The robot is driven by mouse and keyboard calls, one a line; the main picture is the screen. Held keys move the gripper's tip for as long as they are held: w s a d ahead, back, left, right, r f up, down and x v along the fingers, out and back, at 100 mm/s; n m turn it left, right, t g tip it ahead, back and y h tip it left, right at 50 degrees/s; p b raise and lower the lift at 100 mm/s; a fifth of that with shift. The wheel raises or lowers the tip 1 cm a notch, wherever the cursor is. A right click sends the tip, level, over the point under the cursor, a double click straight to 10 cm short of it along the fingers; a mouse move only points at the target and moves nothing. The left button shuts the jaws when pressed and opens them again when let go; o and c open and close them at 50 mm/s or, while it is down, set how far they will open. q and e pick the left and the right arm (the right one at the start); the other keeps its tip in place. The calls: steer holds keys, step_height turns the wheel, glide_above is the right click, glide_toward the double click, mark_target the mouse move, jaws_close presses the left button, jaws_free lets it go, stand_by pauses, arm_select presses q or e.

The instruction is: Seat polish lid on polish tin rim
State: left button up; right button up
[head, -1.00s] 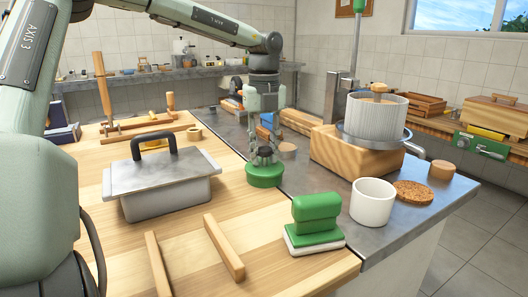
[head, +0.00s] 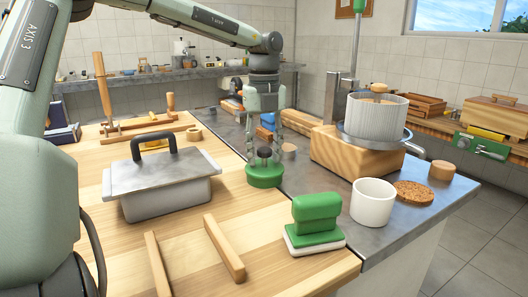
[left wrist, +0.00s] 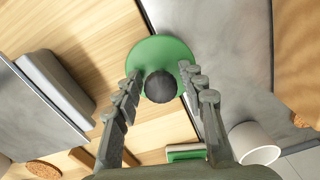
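The polish lid, a green disc with a dark round knob (head: 264,152), sits level on top of the green round polish tin (head: 265,178). From here I cannot make out a seam or gap between lid and rim. In the left wrist view the lid (left wrist: 150,50) covers the tin below, and the knob stands between the fingers. My left gripper (head: 264,155) is open above the lid, with one finger on each side of the knob and space between. My right gripper is not in view.
A grey lidded box (head: 160,190) stands to the left. A green-handled block (head: 314,224) and a white cup (head: 372,202) stand front right. A wooden block with a ribbed pot (head: 375,115) is at the right. Wooden bars (head: 224,248) lie in front.

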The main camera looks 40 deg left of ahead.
arm_select(q)
steer(key=shift+r, duration=0.1)
stand_by(0.3)
steer(key=shift+r+p, duration=1)
steer(key=shift+r, duration=0.55)
steer(key=shift+r, duration=0.1)
steer(key=shift+o, duration=0.5)
steer(key=o, duration=0.5)
steer(key=o, duration=0.8)
